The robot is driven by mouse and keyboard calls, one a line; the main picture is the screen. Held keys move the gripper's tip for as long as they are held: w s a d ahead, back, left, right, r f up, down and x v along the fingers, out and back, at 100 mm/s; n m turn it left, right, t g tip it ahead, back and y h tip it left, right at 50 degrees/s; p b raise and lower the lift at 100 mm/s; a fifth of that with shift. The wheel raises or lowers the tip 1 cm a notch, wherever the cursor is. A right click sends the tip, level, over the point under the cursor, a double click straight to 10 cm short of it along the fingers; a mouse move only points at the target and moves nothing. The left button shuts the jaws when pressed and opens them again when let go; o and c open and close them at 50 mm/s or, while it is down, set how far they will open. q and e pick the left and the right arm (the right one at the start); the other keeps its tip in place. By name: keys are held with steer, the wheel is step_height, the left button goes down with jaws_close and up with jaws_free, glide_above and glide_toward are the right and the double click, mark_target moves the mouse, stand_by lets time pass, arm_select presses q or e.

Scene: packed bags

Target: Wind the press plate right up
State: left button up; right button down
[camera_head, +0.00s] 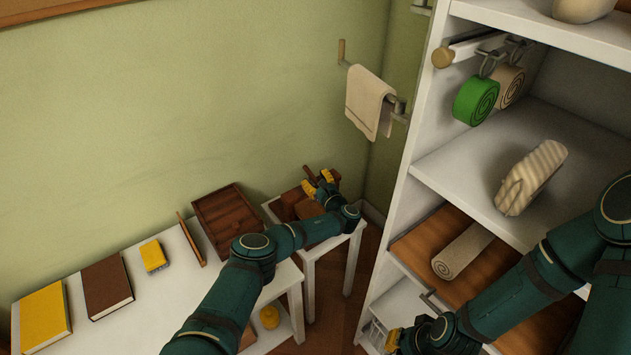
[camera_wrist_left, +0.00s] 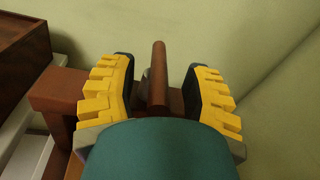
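The brown wooden press (camera_head: 291,205) stands on a small white table against the wall. My left gripper (camera_head: 318,186) is over the press. In the left wrist view a brown bar (camera_wrist_left: 158,76), which looks like the press's handle, stands between the yellow-backed fingers of this gripper (camera_wrist_left: 158,90). A gap shows on both sides of the bar, so the gripper is open around it. The press plate cannot be made out; my gripper and arm cover much of the press. My right gripper (camera_head: 393,340) is low by the shelf unit, its fingers partly hidden.
A white table (camera_head: 150,318) holds a yellow book (camera_head: 43,322), a brown book (camera_head: 107,286), a yellow block (camera_head: 153,256) and a brown wooden box (camera_head: 226,217) left of the press. A towel (camera_head: 369,102) hangs on the wall. A white shelf unit (camera_head: 428,140) stands right.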

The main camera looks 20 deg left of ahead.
arm_select(q)
steer(key=shift+f, duration=0.1)
steer(key=shift+s+d, duration=0.35)
steer(key=shift+d, duration=0.05)
steer(key=v, duration=0.6)
steer(key=shift+s+d, duration=0.15)
steer(key=shift+s, duration=0.05)
